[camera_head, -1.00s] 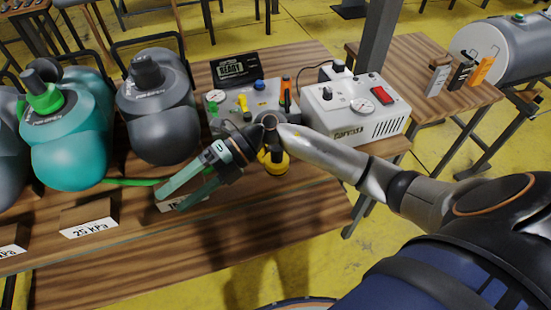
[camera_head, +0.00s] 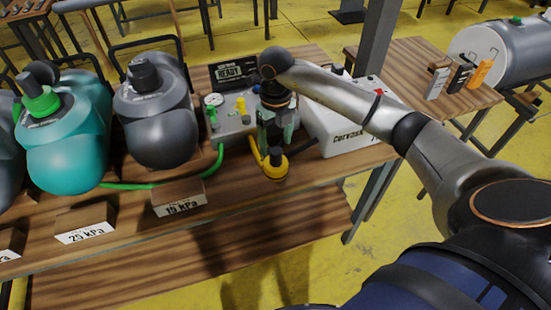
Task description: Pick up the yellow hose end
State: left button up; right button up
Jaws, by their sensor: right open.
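The yellow hose end (camera_head: 273,170) is a short yellow piece with a dark top, standing near the front edge of the wooden bench. A yellow hose runs from it up and left towards the grey valve box (camera_head: 233,124). My right gripper (camera_head: 274,147) points down just above and behind the hose end, with its green fingers apart. I cannot tell whether the fingers touch it. My right arm hides part of the valve box and the white pump box. My left gripper is out of view.
The white pump box (camera_head: 345,137) stands close on the right. A green hose (camera_head: 150,186) runs left along the bench. The bench front right of the hose end is clear.

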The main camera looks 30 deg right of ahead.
aim_at(275, 150)
notch_tip(275, 150, down, 6)
jog(key=shift+w+r+p, duration=0.1)
jog(key=shift+r+p, duration=0.05)
jog(key=shift+p, duration=0.3)
grip_shut()
dwell(0.4)
